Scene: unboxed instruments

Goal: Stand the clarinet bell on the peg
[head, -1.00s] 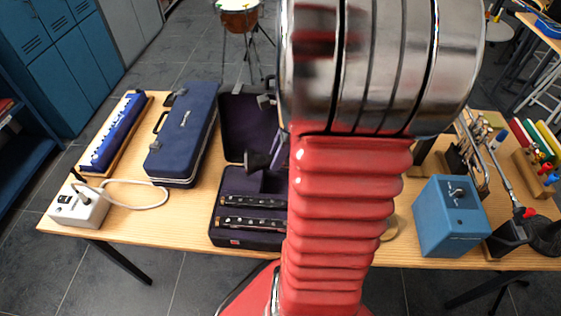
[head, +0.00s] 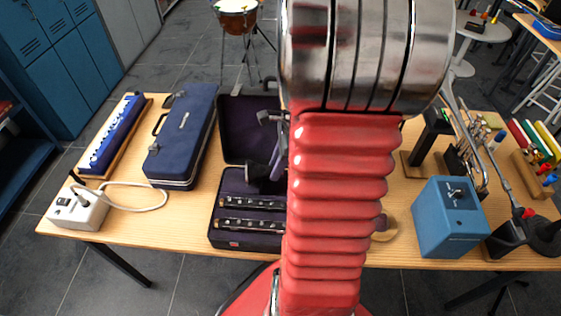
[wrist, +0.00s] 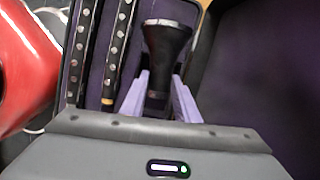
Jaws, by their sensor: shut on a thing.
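The black clarinet bell (head: 256,172), with a silvery rim, shows over the open purple-lined case (head: 229,240). In the wrist view the bell (wrist: 166,45) points its wide end away from me. My gripper (wrist: 160,100) has its two lilac fingers shut on the bell's narrow end. In the head view my gripper (head: 277,150) is partly behind my red arm. I cannot tell whether the bell touches the case. A dark upright post (head: 432,135) on a wooden base stands right of my arm; it may be the peg.
Black clarinet joints (head: 250,224) lie in the case front. A closed blue case (head: 185,135) and white box (head: 78,212) stand left. A blue box (head: 449,218) and metal-armed stands (head: 490,190) crowd the right. My arm hides the table's middle.

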